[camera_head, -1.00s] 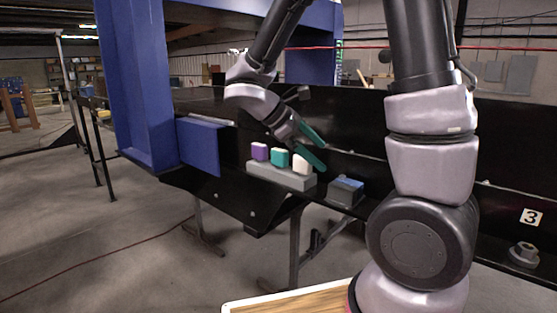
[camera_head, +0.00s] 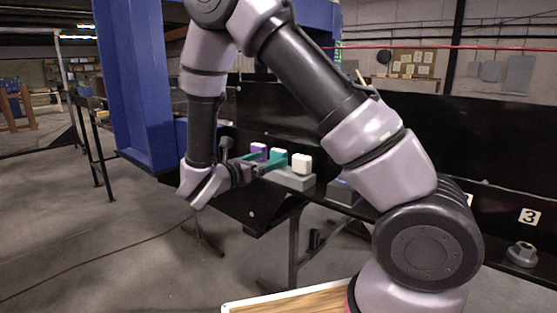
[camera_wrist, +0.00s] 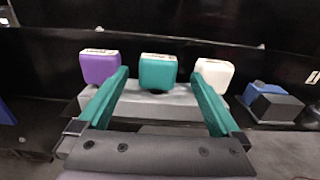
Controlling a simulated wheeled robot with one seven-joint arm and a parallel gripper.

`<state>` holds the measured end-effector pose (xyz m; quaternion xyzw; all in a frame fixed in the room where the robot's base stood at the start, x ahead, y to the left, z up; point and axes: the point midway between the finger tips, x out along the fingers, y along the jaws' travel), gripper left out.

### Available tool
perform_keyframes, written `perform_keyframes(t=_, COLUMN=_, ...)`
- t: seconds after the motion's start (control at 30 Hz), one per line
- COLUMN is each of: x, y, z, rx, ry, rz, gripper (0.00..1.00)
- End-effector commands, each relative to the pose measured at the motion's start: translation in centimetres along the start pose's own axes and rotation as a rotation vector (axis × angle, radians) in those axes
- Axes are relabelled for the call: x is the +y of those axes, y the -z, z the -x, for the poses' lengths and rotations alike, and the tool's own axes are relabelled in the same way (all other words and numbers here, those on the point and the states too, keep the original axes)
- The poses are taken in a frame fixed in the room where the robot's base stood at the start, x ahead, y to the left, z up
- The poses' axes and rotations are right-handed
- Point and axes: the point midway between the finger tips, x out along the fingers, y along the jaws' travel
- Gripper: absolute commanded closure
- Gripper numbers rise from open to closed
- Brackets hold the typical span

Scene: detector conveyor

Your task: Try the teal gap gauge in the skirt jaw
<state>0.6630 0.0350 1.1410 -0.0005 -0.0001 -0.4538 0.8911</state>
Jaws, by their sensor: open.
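The teal gap gauge (camera_wrist: 159,71) stands upright in the middle of a grey rack (camera_wrist: 150,105), between a purple gauge (camera_wrist: 98,66) and a white one (camera_wrist: 214,74). In the head view the teal gauge (camera_head: 280,155) is partly covered by my gripper (camera_head: 262,161). My gripper is open, its two teal fingers pointing toward the rack. In the wrist view the fingertips lie to either side of the teal gauge; whether they reach around it is unclear. A grey block with a blue part (camera_wrist: 268,101) sits right of the rack; I cannot tell whether it is the skirt jaw.
A black conveyor side wall (camera_head: 440,150) runs behind the rack. A blue post (camera_head: 138,90) stands at left. A hex-shaped metal piece (camera_head: 521,253) sits near a "3" label (camera_head: 529,216) at right. A wooden-topped surface (camera_head: 290,302) lies in front.

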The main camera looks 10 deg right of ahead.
Motion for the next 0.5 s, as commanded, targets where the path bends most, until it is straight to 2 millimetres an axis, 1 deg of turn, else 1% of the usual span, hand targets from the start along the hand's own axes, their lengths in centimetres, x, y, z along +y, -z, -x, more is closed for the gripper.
perform_keyframes(t=0.13, x=0.0, y=-0.1, z=-1.2, rx=0.001, ry=0.002, rz=0.0, gripper=0.0)
perform_keyframes(t=0.3, x=0.2, y=-0.3, z=-3.9, rx=0.0, ry=0.005, rz=-0.001, gripper=0.0)
perform_keyframes(t=0.4, x=0.2, y=-0.3, z=-5.0, rx=0.001, ry=0.004, rz=-0.002, gripper=0.0)
perform_keyframes(t=0.5, x=0.3, y=-0.3, z=-5.5, rx=0.001, ry=0.001, rz=-0.002, gripper=0.0)
